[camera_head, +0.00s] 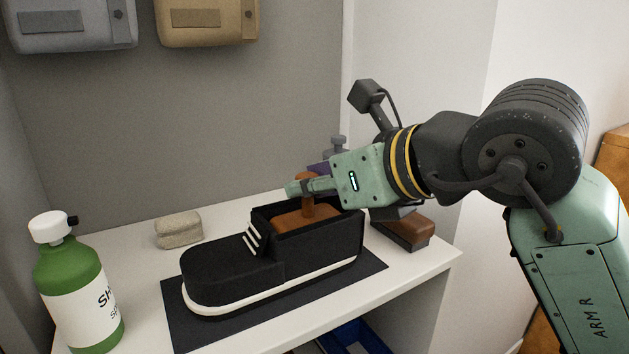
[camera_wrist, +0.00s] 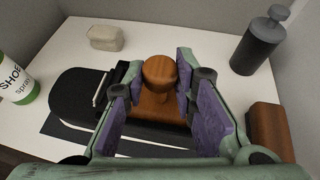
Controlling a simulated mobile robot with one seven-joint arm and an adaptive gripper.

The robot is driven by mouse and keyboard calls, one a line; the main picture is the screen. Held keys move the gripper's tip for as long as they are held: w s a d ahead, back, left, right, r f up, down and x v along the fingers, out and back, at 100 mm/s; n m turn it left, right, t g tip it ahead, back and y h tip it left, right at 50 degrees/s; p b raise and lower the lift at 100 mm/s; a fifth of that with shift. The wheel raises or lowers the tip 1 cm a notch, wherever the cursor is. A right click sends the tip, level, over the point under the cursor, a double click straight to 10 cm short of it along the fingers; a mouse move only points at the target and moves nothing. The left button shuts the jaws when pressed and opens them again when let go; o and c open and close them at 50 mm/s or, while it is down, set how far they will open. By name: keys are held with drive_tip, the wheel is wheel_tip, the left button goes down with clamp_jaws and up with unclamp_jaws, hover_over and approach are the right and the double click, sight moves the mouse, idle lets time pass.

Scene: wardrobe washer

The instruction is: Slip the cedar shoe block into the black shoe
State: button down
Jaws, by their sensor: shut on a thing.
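The black shoe (camera_head: 225,268) lies on a dark mat (camera_head: 195,333), its toe to the left and its opening to the right in the head view. The cedar shoe block (camera_head: 292,220) is brown with a round knob on a stem. Its lower body sits within the shoe's opening, with the walls around it; its underside is hidden. In the wrist view the knob (camera_wrist: 160,71) stands between the purple finger pads, and the shoe (camera_wrist: 82,95) extends to the left.
A green spray bottle (camera_head: 75,285) stands at the left of the white shelf (camera_head: 135,262). A beige block (camera_head: 179,229) lies behind the shoe. A brown brush-like block (camera_head: 402,232) is right of the shoe, and a dark grey bottle (camera_wrist: 257,48) stands behind. Shelf space between spray bottle and shoe is clear.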

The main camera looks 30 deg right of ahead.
drive_tip(key=shift+f+b, duration=0.35)
drive_tip(key=shift+f, duration=0.15)
drive_tip(key=c, duration=1.2)
unclamp_jaws()
drive_tip(key=shift+c, duration=0.2)
drive_tip(key=shift+s, duration=0.1)
drive_tip(key=v, duration=1.2)
